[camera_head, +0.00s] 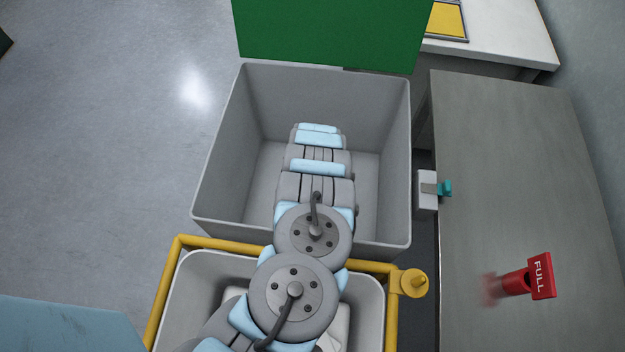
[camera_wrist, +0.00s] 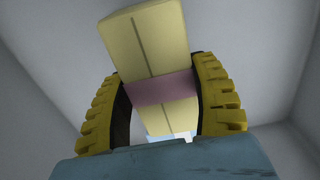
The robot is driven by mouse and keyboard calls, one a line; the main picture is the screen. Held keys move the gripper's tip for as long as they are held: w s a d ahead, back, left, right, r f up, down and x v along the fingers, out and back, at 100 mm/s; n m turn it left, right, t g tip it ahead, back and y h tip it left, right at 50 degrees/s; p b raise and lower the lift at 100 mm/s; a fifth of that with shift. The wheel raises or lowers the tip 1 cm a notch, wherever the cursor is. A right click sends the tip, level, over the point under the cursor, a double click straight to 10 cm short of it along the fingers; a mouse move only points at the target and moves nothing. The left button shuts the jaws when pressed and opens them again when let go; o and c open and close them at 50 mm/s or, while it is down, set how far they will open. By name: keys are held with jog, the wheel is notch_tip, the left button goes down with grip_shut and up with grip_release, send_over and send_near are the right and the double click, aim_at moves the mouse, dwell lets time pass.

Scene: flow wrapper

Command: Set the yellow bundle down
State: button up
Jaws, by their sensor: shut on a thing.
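The yellow bundle (camera_wrist: 146,42) shows in the wrist view as a pale yellow block with a dark seam along it and a pinkish band around its middle. My gripper (camera_wrist: 163,88) is shut on it, with one ridged yellow finger on each side of the band. Grey walls surround the bundle in the wrist view. In the head view my arm reaches into a large grey bin (camera_head: 225,150), and hides both my gripper and the bundle. Whether the bundle touches the bin floor cannot be told.
A green panel (camera_head: 330,30) stands at the bin's far edge. A second grey bin (camera_head: 200,290) sits nearer, within a yellow rail (camera_head: 172,275). A grey table (camera_head: 510,180) on the right carries a red FULL sign (camera_head: 541,275). Bin floor beside my arm is clear.

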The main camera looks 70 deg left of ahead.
jog(key=shift+f+b, duration=0.4)
jog(key=shift+f, duration=0.95)
notch_tip(320, 180, down, 3)
jog(key=shift+r+b, duration=0.1)
jog(key=shift+b, duration=0.5)
jog(key=shift+f, duration=0.2)
jog(key=o, duration=1.2)
jog(key=shift+r, duration=0.15)
